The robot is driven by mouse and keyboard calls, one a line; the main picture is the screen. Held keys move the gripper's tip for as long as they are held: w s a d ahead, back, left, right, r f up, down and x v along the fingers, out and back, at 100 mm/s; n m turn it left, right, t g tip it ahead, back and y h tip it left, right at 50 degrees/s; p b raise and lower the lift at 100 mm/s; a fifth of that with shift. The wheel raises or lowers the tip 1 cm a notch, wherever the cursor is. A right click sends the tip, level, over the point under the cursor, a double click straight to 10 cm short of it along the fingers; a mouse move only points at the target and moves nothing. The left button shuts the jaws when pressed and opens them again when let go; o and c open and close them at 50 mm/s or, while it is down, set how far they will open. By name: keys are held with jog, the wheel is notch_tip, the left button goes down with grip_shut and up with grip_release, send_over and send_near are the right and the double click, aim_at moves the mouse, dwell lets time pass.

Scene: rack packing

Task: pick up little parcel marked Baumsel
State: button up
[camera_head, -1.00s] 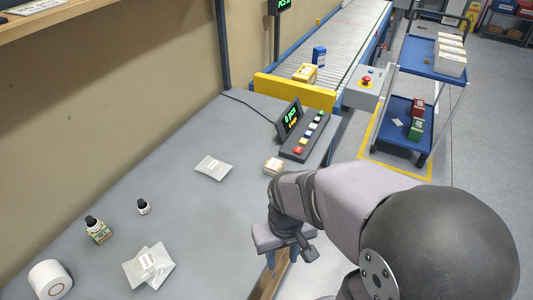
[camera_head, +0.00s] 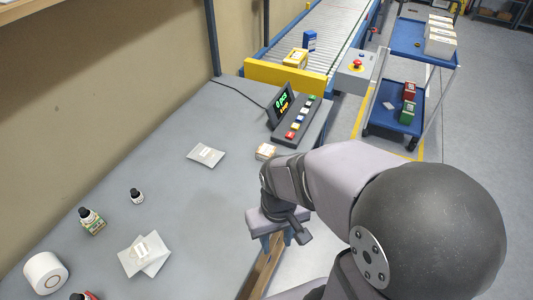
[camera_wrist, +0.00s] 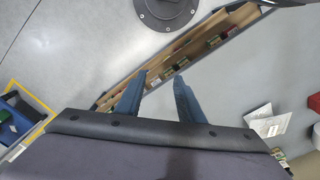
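No label is readable, so I cannot tell which item is marked Baumsel. A small white and orange parcel (camera_head: 265,151) lies on the grey table near the button panel. A flat pale packet (camera_head: 206,155) lies to its left. Two overlapping pale packets (camera_head: 145,254) lie nearer the front; pale packets also show at the right of the wrist view (camera_wrist: 268,122). My gripper (camera_head: 270,240) is over the table's right edge, apart from all of these. In the wrist view its two blue fingers (camera_wrist: 158,92) are spread with nothing between them.
A button panel with a display (camera_head: 290,118) stands at the back. Under the table edge, a wooden shelf (camera_wrist: 215,38) holds several small boxes. A blue cart (camera_head: 400,105) stands right.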

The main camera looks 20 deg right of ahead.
jog(key=o, duration=0.8)
jog(key=shift+r, duration=0.1)
